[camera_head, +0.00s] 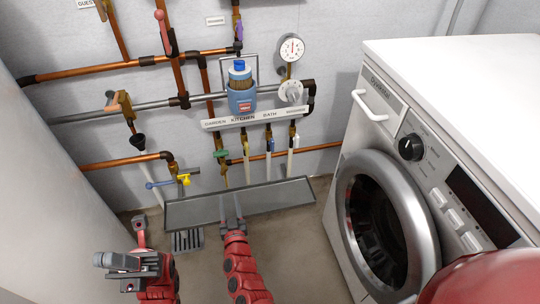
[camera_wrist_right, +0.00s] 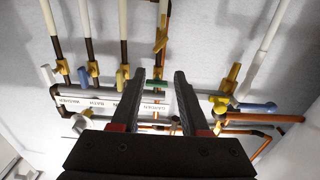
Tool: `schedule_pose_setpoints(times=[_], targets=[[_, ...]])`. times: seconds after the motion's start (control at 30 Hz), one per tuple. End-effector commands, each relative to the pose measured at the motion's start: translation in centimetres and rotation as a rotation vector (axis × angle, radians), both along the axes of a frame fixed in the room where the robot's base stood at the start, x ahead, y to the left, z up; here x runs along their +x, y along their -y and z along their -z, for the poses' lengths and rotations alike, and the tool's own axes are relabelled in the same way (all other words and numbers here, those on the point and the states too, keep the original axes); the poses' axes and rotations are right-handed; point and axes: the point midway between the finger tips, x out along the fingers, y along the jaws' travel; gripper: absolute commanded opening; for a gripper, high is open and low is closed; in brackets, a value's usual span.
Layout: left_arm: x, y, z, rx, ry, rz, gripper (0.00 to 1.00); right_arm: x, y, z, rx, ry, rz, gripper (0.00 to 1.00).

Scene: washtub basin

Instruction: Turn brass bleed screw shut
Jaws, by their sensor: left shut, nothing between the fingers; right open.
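Brass fittings sit on the wall pipework, and I cannot tell for certain which is the bleed screw. One brass fitting (camera_head: 121,104) with a tan handle is on the grey pipe at the left, above a black funnel (camera_head: 138,141). Lower down is a yellow handle (camera_head: 184,179), also in the right wrist view (camera_wrist_right: 218,104), beside a blue lever (camera_head: 158,184). My right gripper (camera_head: 231,208) is open and empty, its fingers pointing toward the wall valves in the right wrist view (camera_wrist_right: 166,78). My left gripper (camera_head: 108,260) is shut and empty at the lower left, apart from the pipework.
A labelled white rail (camera_head: 254,118) carries several valves, one with a green handle (camera_head: 221,154). A blue canister (camera_head: 241,97) and a gauge (camera_head: 291,48) are above it. A grey tray (camera_head: 270,196) lies below. A washing machine (camera_head: 460,75) fills the right side.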

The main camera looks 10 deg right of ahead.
Motion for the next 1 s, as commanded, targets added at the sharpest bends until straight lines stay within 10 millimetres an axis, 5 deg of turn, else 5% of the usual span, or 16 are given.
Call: schedule_pose_setpoints(times=[0.1, 1.0], targets=[[0.0, 0.0, -1.1, 0.000, 0.000, 0.000, 0.00, -2.8, 0.0, -0.2, -0.001, -0.004, -0.001, 0.45], [0.0, 0.0, -11.6, 0.000, 0.000, 0.000, 0.00, -4.7, 9.7, -17.9, -0.007, 0.305, 0.179, 0.45]])
